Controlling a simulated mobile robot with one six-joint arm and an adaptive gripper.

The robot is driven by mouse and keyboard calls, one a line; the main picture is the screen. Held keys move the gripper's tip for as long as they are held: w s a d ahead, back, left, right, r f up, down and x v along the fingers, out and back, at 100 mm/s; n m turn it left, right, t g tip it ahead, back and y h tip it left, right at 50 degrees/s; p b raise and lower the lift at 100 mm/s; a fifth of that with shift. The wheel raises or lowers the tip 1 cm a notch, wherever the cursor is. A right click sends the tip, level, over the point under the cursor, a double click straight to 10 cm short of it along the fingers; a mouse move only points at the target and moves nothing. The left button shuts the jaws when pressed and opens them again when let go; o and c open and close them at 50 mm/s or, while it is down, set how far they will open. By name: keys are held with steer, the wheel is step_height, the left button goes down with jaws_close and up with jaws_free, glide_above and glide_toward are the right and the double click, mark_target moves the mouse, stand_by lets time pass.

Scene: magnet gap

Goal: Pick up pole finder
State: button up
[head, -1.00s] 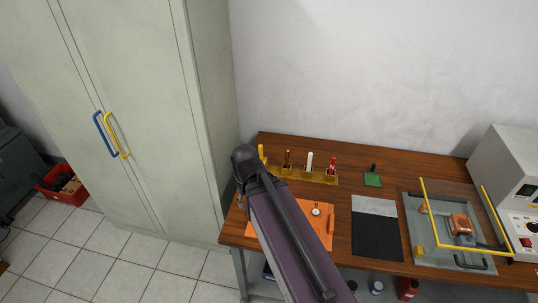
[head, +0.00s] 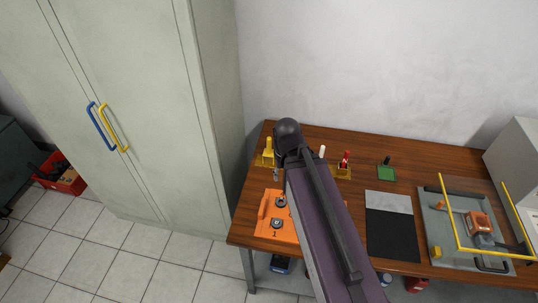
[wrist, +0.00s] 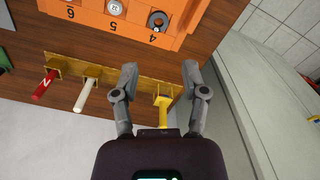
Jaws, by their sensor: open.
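I cannot tell for certain which object is the pole finder. A wooden rack (wrist: 112,79) holds a red-handled tool (wrist: 44,86), a white-handled tool (wrist: 86,94) and a yellow-handled tool (wrist: 162,112). In the head view the yellow tool (head: 268,147), white tool (head: 322,152) and red tool (head: 346,158) stand upright along the back of the bench. My gripper (wrist: 160,70) is open and empty. In the wrist view its fingers lie either side of the yellow tool, with no visible contact. The brown tool seen earlier is hidden now.
An orange tray (head: 264,207) with numbered places and small round parts lies in front of the rack. A black-and-grey mat (head: 391,236), a green block (head: 386,173) and a yellow-framed fixture (head: 447,231) lie to the right. A tall cabinet (head: 215,80) stands close at left.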

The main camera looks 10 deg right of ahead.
steer(key=shift+o, duration=1)
step_height(320, 180, up, 3)
steer(key=n+p, duration=0.3)
steer(key=n, duration=0.1)
glide_above(269, 138)
steer(key=shift+w+d+f, duration=0.1)
steer(key=shift+d+f, duration=0.05)
steer(key=shift+f, duration=0.05)
steer(key=shift+f+b, duration=0.15)
steer(key=shift+b, duration=0.2)
step_height(269, 138, down, 8)
steer(key=b, duration=0.8)
steer(key=shift+f, duration=0.15)
steer(key=shift+f+b, duration=2.6)
steer(key=shift+b, duration=0.15)
steer(key=shift+c, duration=0.2)
jaws_close()
